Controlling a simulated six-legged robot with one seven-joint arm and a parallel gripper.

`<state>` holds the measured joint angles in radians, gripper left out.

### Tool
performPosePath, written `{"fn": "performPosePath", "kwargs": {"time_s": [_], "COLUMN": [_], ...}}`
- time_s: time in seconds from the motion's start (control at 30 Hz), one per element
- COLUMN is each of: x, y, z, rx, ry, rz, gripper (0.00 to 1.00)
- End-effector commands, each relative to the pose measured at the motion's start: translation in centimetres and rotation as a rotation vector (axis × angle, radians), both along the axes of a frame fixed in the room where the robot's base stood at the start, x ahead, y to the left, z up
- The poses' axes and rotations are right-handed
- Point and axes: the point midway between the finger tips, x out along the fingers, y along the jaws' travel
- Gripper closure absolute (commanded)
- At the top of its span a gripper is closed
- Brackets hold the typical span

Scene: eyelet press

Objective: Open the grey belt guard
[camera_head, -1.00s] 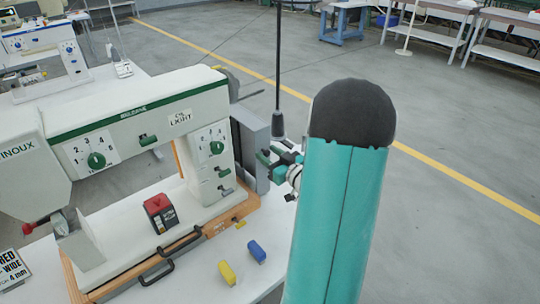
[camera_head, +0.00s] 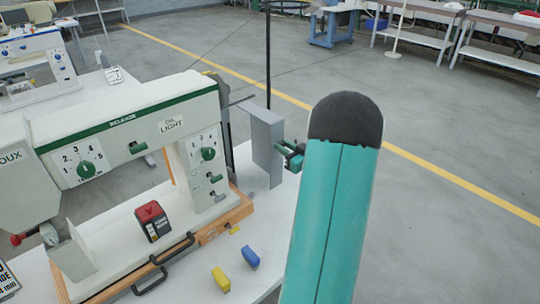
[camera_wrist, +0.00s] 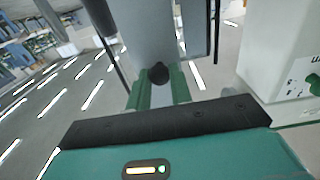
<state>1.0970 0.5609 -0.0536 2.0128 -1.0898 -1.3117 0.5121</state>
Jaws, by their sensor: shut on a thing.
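The grey belt guard (camera_head: 265,135) stands at the right end of the white and green machine (camera_head: 130,125). It is swung out, with a gap between it and the machine's end. My gripper (camera_head: 291,155) is at the guard's right side, partly hidden by my teal arm. In the wrist view, the green fingers of my gripper (camera_wrist: 159,88) are shut on a black knob (camera_wrist: 158,72) on the guard's grey face (camera_wrist: 148,30). The guard's hinge is not clear in either view.
A black pole (camera_head: 268,60) rises behind the guard. On the white table lie a yellow block (camera_head: 220,279) and a blue block (camera_head: 250,258), near black handles. A red and black box (camera_head: 152,221) sits on the machine's bed. Floor to the right is clear.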

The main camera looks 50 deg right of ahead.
Motion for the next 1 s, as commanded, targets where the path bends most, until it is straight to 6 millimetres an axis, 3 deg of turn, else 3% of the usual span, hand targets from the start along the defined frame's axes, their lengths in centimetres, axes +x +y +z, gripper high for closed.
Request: {"fn": "performPosePath", "kwargs": {"time_s": [0.13,0.43,0.47,0.57,0.87,1.0], "x": [-0.2,-0.2,-0.2,-0.2,-0.3,-1.5], "y": [-1.7,-1.9,-1.9,-1.8,-1.8,-1.8], "z": [0.0,0.0,0.0,0.0,0.0,0.0], "rx": [0.0,0.0,0.0,0.0,0.0,0.0], "ry": [0.0,0.0,0.0,0.0,0.0,0.001], "rz": [0.001,0.002,0.002,0.002,0.001,-0.001], "gripper": [1.0,1.0,0.77,0.58,0.58,0.58]}}
